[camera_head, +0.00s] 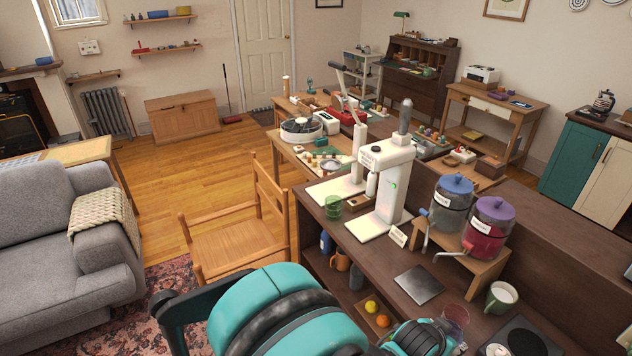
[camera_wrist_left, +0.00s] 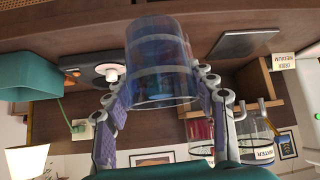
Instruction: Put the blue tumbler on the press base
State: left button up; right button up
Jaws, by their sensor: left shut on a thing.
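The blue tumbler (camera_wrist_left: 158,55) is see-through and sits between the fingers of my left gripper (camera_wrist_left: 165,105). In the head view the tumbler (camera_head: 456,317) looks pinkish at the front of the dark counter, beside my left gripper (camera_head: 440,335), which is partly cut off by the lower edge. A white press with a lever (camera_head: 357,150) stands farther back, its flat white base (camera_head: 330,188) on the counter. A white machine with a grey top (camera_head: 388,165) stands in front of it on its own flat base (camera_head: 370,224). My right gripper is not in view.
A green tumbler (camera_head: 333,207) stands beside the white bases. Two dispensers, one grey (camera_head: 450,207) and one purple-lidded (camera_head: 487,228), stand on a wooden riser (camera_head: 483,266). A dark slab (camera_head: 418,284) and a green mug (camera_head: 501,297) are nearer. A wooden chair (camera_head: 238,240) stands left of the counter.

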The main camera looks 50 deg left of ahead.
aim_at(329, 191)
jog(key=i+j+u, duration=0.1)
jog(key=j, duration=0.3)
jog(key=i+j+u, duration=0.1)
jog(key=j, duration=0.35)
jog(key=i+j+u, duration=0.1)
jog(key=j, duration=0.3)
jog(key=i+j+u, duration=0.1)
jog(key=j, duration=0.3)
jog(key=i+j+u, duration=0.1)
jog(key=j, duration=0.25)
jog(key=i+j+u, duration=0.25)
jog(key=i+j, duration=0.15)
jog(key=j, duration=0.3)
